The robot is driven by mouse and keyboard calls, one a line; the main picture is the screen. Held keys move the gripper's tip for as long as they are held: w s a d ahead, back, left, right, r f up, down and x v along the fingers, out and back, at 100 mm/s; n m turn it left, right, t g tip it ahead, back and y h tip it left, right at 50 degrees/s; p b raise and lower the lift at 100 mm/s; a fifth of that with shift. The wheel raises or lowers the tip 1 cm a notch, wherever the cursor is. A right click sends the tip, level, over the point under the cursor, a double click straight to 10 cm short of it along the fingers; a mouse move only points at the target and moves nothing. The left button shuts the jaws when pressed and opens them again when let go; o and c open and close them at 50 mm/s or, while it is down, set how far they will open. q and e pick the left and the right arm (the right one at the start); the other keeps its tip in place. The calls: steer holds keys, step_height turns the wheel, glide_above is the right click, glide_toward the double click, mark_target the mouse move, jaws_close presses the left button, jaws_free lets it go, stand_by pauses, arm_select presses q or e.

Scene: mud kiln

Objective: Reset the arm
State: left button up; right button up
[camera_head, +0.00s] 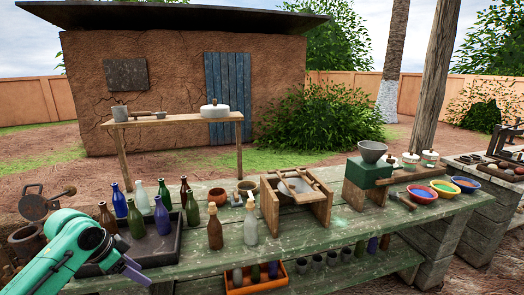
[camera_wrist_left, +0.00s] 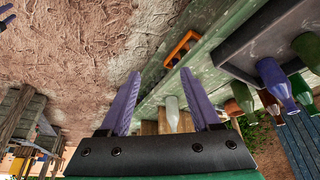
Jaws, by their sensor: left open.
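My left gripper (camera_head: 132,268) hangs at the lower left in the head view, in front of the dark bottle tray. Its teal arm comes in from the left. In the left wrist view the purple fingers of the gripper (camera_wrist_left: 162,78) stand wide apart with nothing held between them. The white bottle (camera_wrist_left: 172,112) shows beyond the fingers, out of their grip. My right arm does not show in the head view. Small purple pieces at the top left corner of the wrist view are too cut off to name.
The green table (camera_head: 330,236) carries a dark tray (camera_head: 158,250) of several bottles, a brown bottle (camera_head: 215,226), a white bottle (camera_head: 250,220), a wooden frame (camera_head: 270,207) and coloured bowls (camera_head: 421,194). An orange crate (camera_head: 283,281) sits on the lower shelf.

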arm_select(q)
steer(key=w+a+f+n, duration=0.1)
steer(key=w+f+n, duration=0.1)
steer(key=f, duration=0.4)
steer(key=w+a+f+n, duration=0.1)
steer(key=w+a+f, duration=0.1)
steer(key=f, duration=0.4)
steer(key=s+a+f+n+y, duration=0.15)
steer(key=s+f, duration=0.25)
steer(key=f, duration=0.6)
steer(key=s+a+f+n+y, duration=0.15)
steer(key=s+f, duration=0.35)
steer(key=f, duration=0.5)
steer(key=s+d+f+g, duration=0.1)
steer(key=s+d+f, duration=0.1)
steer(key=s+f, duration=0.6)
steer(key=s+d+f, duration=0.2)
steer(key=s+f, duration=0.5)
steer(key=s, duration=0.3)
steer(key=s+d+f+g, duration=0.1)
steer(key=s+d+f, duration=0.1)
steer(key=s, duration=0.6)
steer(key=s+d+f, duration=0.3)
steer(key=s+d, duration=0.2)
steer(key=s, duration=0.3)
steer(key=shift+s+d+f+g, duration=0.15)
steer(key=shift+d+g, duration=0.15)
steer(key=shift+g, duration=0.1)
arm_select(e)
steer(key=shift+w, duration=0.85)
